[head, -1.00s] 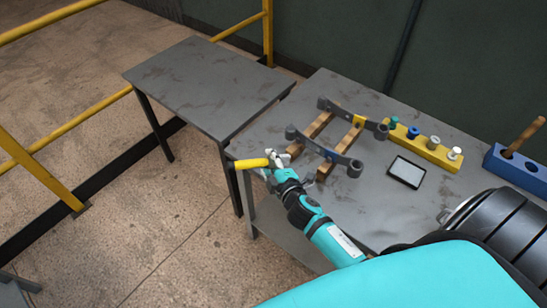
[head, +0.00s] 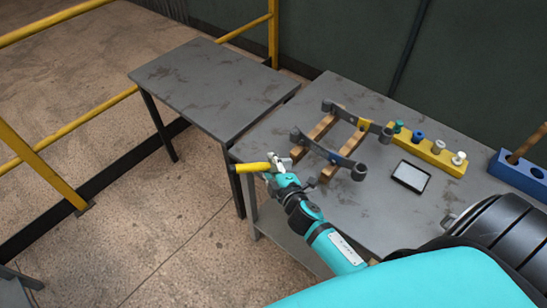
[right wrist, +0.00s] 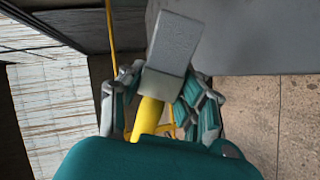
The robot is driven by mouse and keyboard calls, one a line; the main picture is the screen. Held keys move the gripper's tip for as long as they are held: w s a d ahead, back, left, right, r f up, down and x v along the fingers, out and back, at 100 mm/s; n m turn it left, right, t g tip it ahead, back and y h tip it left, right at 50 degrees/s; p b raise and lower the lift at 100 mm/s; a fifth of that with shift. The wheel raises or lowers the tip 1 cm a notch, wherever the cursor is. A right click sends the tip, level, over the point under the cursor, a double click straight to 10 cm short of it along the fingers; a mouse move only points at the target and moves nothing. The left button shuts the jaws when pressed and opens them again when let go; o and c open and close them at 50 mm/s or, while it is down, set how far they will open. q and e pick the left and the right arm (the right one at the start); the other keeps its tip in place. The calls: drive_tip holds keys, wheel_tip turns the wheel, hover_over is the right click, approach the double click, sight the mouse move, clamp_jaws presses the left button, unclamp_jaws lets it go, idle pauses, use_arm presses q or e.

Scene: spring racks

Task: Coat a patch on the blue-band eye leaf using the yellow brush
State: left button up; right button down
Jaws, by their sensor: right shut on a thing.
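The blue-band eye leaf (head: 318,149) is a dark grey bar with a rolled eye at each end. It lies across two wooden slats (head: 326,125) on the right-hand table (head: 380,205). My right gripper (head: 280,164) is shut on the yellow brush (head: 250,168) near the table's front left corner, just left of the leaf and apart from it. The brush's yellow handle points left in the head view. In the right wrist view, the brush (right wrist: 148,114) sits between the fingers with its grey block-shaped head outward. My left gripper is not in view.
A similar leaf with a yellow band (head: 346,115) lies behind on the same slats. A yellow rack (head: 432,155) holds several coloured pieces. A flat dark-framed pad (head: 411,176) lies before it. A blue holder (head: 518,173) stands at right. The left table (head: 205,85) is bare.

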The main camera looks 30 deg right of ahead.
drive_tip(key=d, duration=0.1)
drive_tip(key=w+d, duration=0.1)
drive_tip(key=d, duration=0.1)
drive_tip(key=w+d, duration=0.1)
drive_tip(key=d, duration=0.1)
drive_tip(key=shift+p, duration=0.35)
drive_tip(key=shift+w+d, duration=0.2)
drive_tip(key=shift+d, duration=0.3)
drive_tip(key=shift+w+d, duration=0.2)
drive_tip(key=shift+d, duration=0.25)
drive_tip(key=shift+w+d, duration=0.3)
drive_tip(key=shift+d, duration=0.4)
drive_tip(key=shift+s+d+p, duration=0.2)
drive_tip(key=shift+s+d, duration=0.25)
drive_tip(key=shift+s, duration=0.75)
drive_tip(key=shift+s+d+p, duration=0.15)
drive_tip(key=shift+s+d, duration=0.35)
drive_tip(key=shift+s, duration=0.65)
drive_tip(key=shift+s+d+p, duration=0.2)
drive_tip(key=shift+s+d, duration=0.25)
drive_tip(key=shift+s, duration=0.75)
drive_tip(key=shift+a, duration=0.1)
